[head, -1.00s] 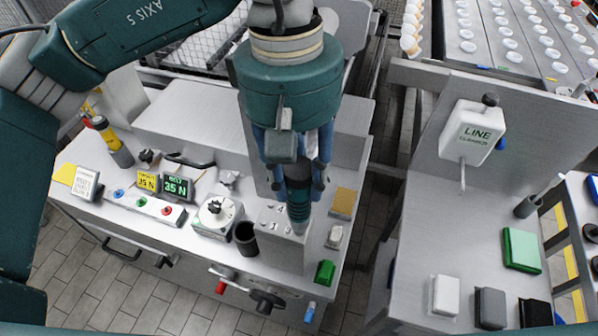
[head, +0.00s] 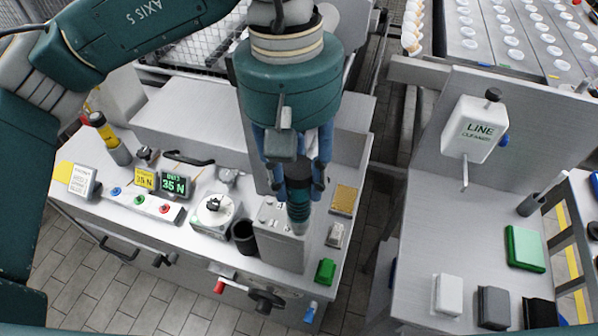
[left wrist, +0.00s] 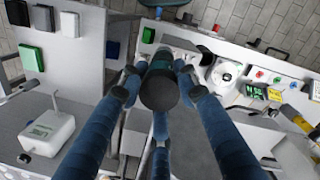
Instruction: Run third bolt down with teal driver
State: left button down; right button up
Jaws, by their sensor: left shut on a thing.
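The teal driver (head: 298,204) has a dark upper end and teal ribs. It stands about upright, its lower end at the right part of the top of a grey metal block (head: 281,252). Small numbered marks and bolt spots show on the block's top. The driver hides the bolt under it, so I cannot tell how it seats. My left gripper (head: 295,172), with blue fingers, is shut around the driver's upper part. In the left wrist view, the driver's dark round end (left wrist: 159,90) sits between the fingertips. My right gripper is not in view.
A dark cup (head: 244,238) stands just left of the block, beside a white dial box (head: 214,214). A yellow and grey tool (head: 110,138) stands at the far left. A green block (head: 325,271) lies at the front right.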

pick_arm(q)
jog(key=shift+f, duration=0.2)
dwell(0.5)
jog(key=shift+s+f+b, duration=0.15)
jog(key=shift+f+b, duration=0.05)
jog(key=shift+b, duration=0.35)
dwell(0.3)
